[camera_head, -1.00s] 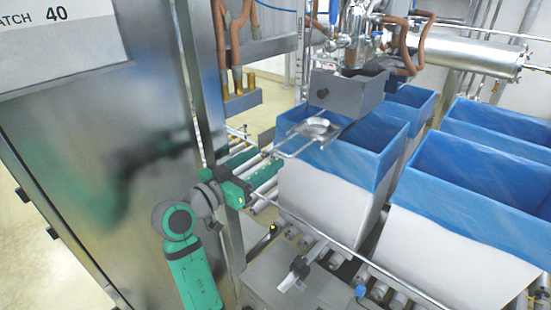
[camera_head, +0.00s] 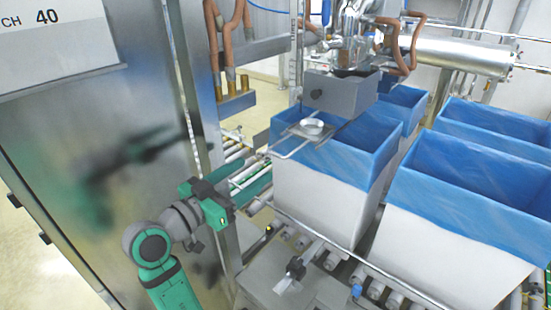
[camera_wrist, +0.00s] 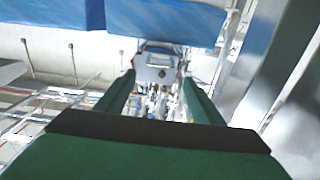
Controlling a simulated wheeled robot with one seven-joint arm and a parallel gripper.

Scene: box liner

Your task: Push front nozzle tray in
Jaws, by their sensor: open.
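The front nozzle tray (camera_head: 311,128) is a small metal plate with a round cup. It sticks out on thin rods in front of a grey box (camera_head: 340,92) below the nozzle, over the near edge of a blue-lined box (camera_head: 325,190). My gripper (camera_head: 258,178) is left of the tray and apart from it, with its green fingers pointing right. In the wrist view, my gripper (camera_wrist: 157,85) is open and empty, with a grey box-shaped part (camera_wrist: 157,66) visible between the fingers. I cannot make out the tray clearly there.
A large steel cabinet (camera_head: 110,160) stands close on the left of my arm. Copper-coloured hoses (camera_head: 228,45) hang behind. More blue-lined boxes (camera_head: 470,210) stand to the right on a roller conveyor (camera_head: 390,292). Open space lies between my gripper and the tray.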

